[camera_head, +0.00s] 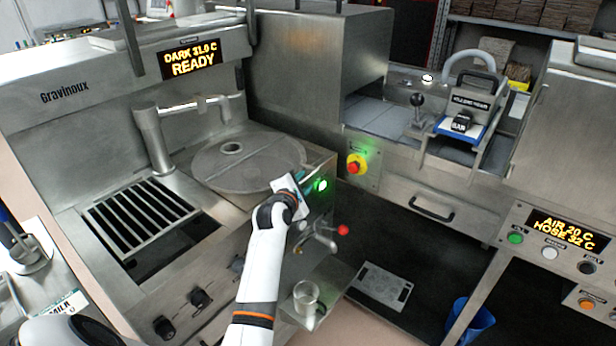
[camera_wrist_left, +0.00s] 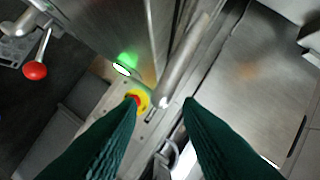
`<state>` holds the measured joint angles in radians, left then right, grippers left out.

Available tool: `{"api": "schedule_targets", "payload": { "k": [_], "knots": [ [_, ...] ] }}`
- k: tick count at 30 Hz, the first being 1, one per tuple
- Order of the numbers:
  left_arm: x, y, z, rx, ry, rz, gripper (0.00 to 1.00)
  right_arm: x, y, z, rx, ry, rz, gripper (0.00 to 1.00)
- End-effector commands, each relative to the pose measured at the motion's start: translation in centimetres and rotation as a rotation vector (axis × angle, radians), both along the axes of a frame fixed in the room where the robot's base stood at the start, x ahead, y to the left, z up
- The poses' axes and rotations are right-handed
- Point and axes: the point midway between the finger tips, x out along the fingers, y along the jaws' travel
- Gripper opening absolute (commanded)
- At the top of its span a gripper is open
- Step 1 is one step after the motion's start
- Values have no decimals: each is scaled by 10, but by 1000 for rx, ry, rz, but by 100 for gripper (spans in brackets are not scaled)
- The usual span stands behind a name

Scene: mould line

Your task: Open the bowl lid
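The bowl lid (camera_head: 250,160) is a round grey metal disc with a small raised ring (camera_head: 231,148). It lies flat over the bowl on the steel machine marked Gravinoux. My left gripper (camera_head: 287,187) is at the lid's right front edge, beside the green-lit button (camera_head: 321,185). In the head view I cannot tell whether it touches the lid. In the left wrist view the dark green fingers (camera_wrist_left: 161,102) are apart, with a metal bar (camera_wrist_left: 187,62) showing beyond the gap between their tips. My right gripper is not in view.
A red-knobbed lever (camera_head: 343,230) sticks out below my gripper; the knob also shows in the left wrist view (camera_wrist_left: 35,70). A red stop button (camera_head: 354,168) is to the right.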

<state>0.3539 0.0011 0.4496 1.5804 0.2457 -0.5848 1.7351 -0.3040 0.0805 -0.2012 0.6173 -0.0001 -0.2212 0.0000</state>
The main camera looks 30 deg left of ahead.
Motion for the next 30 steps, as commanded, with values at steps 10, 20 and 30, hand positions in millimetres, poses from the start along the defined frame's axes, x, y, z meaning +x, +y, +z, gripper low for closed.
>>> {"api": "schedule_targets", "payload": {
  "k": [10, 20, 30],
  "knots": [
    [41, 11, -9, 2, 0, 1, 33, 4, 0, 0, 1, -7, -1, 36],
    [48, 13, -11, 2, 1, 0, 33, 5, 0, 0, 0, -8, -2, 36],
    [48, 13, -11, 2, 1, 0, 0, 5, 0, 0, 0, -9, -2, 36]
  ]
}}
